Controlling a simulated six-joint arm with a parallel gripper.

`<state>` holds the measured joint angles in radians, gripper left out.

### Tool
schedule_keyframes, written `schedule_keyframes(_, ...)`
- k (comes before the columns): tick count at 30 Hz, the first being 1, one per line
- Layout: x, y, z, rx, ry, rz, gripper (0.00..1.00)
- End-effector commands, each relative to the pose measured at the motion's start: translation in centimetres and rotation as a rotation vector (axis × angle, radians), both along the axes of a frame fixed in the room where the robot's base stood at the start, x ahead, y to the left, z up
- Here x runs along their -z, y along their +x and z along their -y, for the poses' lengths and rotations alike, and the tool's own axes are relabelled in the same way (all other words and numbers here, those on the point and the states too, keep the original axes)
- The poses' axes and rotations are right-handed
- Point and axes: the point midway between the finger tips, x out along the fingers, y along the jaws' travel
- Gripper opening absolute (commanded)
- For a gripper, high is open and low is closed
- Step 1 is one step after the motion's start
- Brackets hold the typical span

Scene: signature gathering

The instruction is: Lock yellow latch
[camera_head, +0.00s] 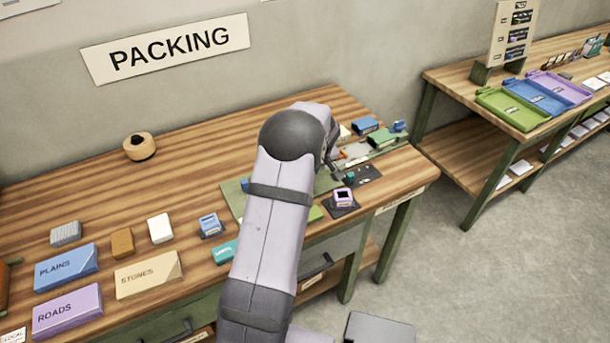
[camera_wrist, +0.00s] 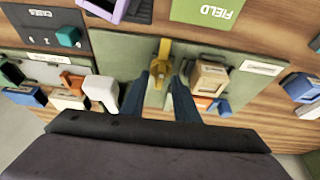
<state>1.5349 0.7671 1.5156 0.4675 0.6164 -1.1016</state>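The yellow latch (camera_wrist: 165,50) shows at the middle of the wrist view, on a green board (camera_wrist: 118,48). A lower piece of it shows between my fingers. My gripper (camera_wrist: 162,78) has its two dark fingers apart, one on each side of the latch, with green board visible in the gap. I cannot tell whether either finger touches the latch. In the head view my arm hides the latch and most of my gripper.
On the board stand a tan box (camera_wrist: 208,78) right of my fingers and a white block (camera_wrist: 101,90) left of them. A green FIELD card (camera_wrist: 205,12) lies beyond. In the head view, a PLAINS box (camera_head: 67,267) and a STONES box (camera_head: 149,274) lie at left. The back-left tabletop is mostly clear.

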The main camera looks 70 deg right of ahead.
Motion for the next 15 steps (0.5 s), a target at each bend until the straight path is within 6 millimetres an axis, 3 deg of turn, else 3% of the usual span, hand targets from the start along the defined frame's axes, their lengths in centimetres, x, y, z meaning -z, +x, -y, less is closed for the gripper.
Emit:
schedule_keyframes(4, 0.01, 0.00, 0.00, 0.000, 0.000, 0.000, 0.28)
schedule_keyframes(8, 0.00, -0.01, -0.01, 0.000, 0.000, 0.000, 0.00)
schedule_keyframes(15, 0.00, 0.00, -0.03, 0.005, 0.001, 0.001, 0.00)
